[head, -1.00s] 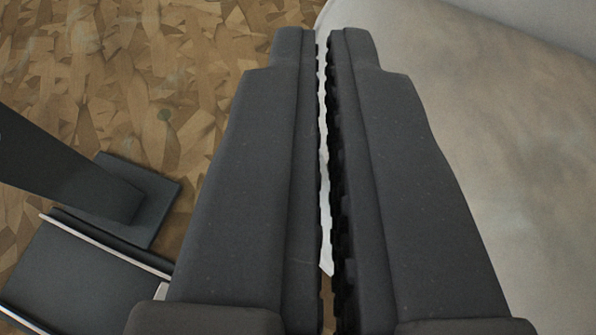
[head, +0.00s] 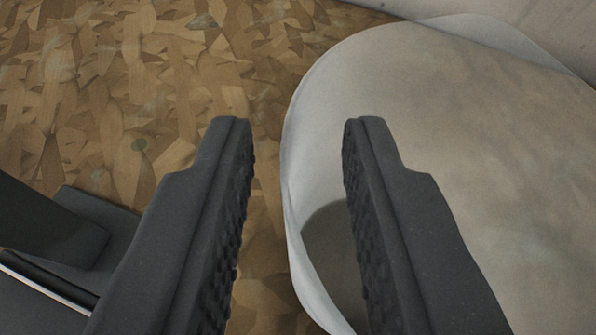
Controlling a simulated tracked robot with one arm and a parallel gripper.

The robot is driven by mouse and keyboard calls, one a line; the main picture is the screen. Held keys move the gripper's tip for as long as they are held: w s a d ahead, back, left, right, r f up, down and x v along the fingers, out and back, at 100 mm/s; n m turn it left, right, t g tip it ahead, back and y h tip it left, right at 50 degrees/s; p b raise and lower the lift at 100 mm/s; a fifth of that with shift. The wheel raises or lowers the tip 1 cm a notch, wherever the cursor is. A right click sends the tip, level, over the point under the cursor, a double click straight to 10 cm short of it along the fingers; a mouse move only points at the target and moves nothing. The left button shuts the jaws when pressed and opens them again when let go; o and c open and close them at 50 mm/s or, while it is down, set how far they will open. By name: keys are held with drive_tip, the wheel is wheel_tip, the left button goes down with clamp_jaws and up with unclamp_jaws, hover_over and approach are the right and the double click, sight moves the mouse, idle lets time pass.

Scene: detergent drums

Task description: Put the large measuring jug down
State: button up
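A large pale thing, which I take to be the measuring jug (head: 470,120), fills the right side of the head view. It has a rounded whitish edge and a mottled grey-beige face. Its right and lower parts run out of the picture. My gripper (head: 298,130) is open, its two dark fingers well apart. The right finger overlaps the pale thing in the picture, and its left edge shows between the fingers. The left finger is over the wooden floor. Nothing is clamped between the fingers; I cannot tell whether the right finger touches the jug.
The patterned wooden floor (head: 130,90) is bare at the upper left. A dark flat base with an upright (head: 60,240) stands at the lower left edge. A pale surface (head: 545,25) crosses the upper right corner.

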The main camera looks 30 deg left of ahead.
drive_tip(key=p+v, duration=0.2)
drive_tip(key=v, duration=0.9)
drive_tip(key=shift+s+d+r, duration=0.2)
drive_tip(key=shift+d, duration=0.05)
drive_tip(key=w+d+r+m+t+h, duration=0.15)
drive_tip(key=d+r+h, duration=0.25)
drive_tip(key=r, duration=0.9)
drive_tip(key=d+r+m+t+h, duration=0.2)
drive_tip(key=d+r+t+h, duration=0.15)
drive_tip(key=r, duration=0.85)
drive_tip(key=s+a+r+m, duration=0.2)
drive_tip(key=s+r, duration=0.7)
drive_tip(key=r, duration=0.1)
drive_tip(key=s+a+r+m+g, duration=0.1)
drive_tip(key=s+a+r+m, duration=0.1)
drive_tip(key=s+r, duration=0.7)
drive_tip(key=shift+s+a+r, duration=0.4)
drive_tip(key=shift+a+r, duration=0.15)
drive_tip(key=shift+r, duration=0.1)
drive_tip(key=shift+o, duration=0.4)
